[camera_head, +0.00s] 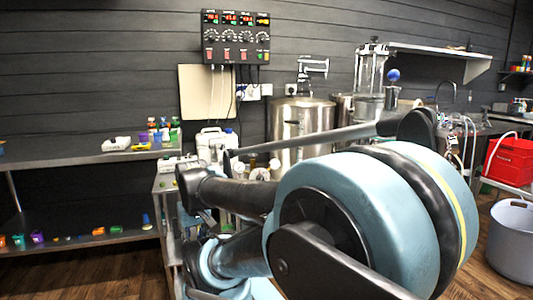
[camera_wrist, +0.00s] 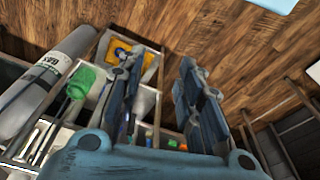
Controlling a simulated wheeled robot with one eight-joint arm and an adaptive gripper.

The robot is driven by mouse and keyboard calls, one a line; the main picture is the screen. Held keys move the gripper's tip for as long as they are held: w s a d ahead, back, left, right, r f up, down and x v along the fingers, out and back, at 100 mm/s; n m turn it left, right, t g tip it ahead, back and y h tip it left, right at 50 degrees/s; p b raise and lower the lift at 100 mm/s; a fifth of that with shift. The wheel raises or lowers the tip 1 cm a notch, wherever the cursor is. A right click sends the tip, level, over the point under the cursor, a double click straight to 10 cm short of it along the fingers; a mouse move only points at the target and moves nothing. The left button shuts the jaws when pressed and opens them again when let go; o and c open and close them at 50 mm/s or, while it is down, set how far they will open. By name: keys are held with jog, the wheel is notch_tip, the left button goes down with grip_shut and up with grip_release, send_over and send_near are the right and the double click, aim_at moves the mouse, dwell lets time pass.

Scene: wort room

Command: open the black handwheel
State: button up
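I cannot make out a black handwheel in either view. My gripper (camera_wrist: 163,70) shows in the wrist view with its two dark fingers apart and nothing between them. Wooden floor and part of a shelf show beyond the fingers. In the head view my blue and black arm fills the lower middle and right, and hides much of what stands behind it. The gripper's fingers cannot be made out there. A steel kettle (camera_head: 301,121) stands behind the arm, partly covered by it.
A grey gas cylinder (camera_wrist: 45,80) lies left of the fingers, with a green item (camera_wrist: 81,82) beside it. A control panel (camera_head: 236,38) hangs on the wall. A red box (camera_head: 508,160) and grey bucket (camera_head: 513,245) stand right. A steel bench (camera_head: 75,158) stands left.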

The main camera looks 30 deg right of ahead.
jog(key=shift+w+a, duration=0.1)
jog(key=shift+w, duration=0.2)
